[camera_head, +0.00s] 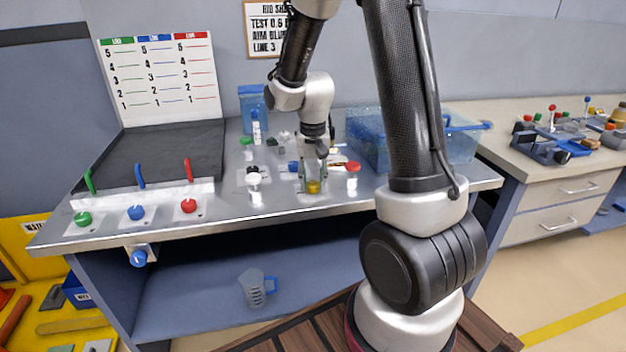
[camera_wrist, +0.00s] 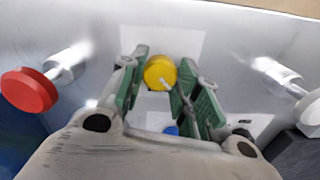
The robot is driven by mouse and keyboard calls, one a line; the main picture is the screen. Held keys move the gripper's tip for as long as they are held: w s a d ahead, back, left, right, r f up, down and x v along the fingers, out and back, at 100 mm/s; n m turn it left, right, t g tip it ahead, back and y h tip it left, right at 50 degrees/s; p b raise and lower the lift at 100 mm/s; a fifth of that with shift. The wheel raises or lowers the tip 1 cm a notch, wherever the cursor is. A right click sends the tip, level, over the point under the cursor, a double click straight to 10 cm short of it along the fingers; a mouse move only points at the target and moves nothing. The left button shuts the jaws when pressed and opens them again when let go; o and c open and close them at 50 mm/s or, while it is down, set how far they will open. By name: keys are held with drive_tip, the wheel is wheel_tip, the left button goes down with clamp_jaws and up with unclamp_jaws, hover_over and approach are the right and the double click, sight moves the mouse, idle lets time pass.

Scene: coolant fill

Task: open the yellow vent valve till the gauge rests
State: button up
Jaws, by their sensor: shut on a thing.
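The yellow vent valve knob (camera_wrist: 160,72) sits between the green-padded fingers of my gripper (camera_wrist: 162,85) in the wrist view. The fingers are closed around it. A pale pointer mark shows on the knob's face. In the head view my gripper (camera_head: 313,176) reaches down onto the bench, and the yellow knob (camera_head: 313,187) shows at its fingertips. Several gauge-like columns with red, blue and green headings stand on a white board (camera_head: 158,75) at the back left; which gauge belongs to the valve I cannot tell.
A red knob (camera_wrist: 29,90) stands left in the wrist view. On the bench are a white knob (camera_head: 253,178), a red knob (camera_head: 352,167), and green, blue and red levers at left. A clear blue tank (camera_head: 372,140) stands right of my gripper. A jug (camera_head: 254,288) sits on the lower shelf.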

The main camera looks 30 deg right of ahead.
sight(313, 183)
drive_tip(key=n, duration=0.4)
drive_tip(key=shift+n, duration=2.1)
drive_tip(key=o, duration=1.1)
drive_tip(key=shift+c, duration=0.2)
wheel_tip(313, 183, up, 12)
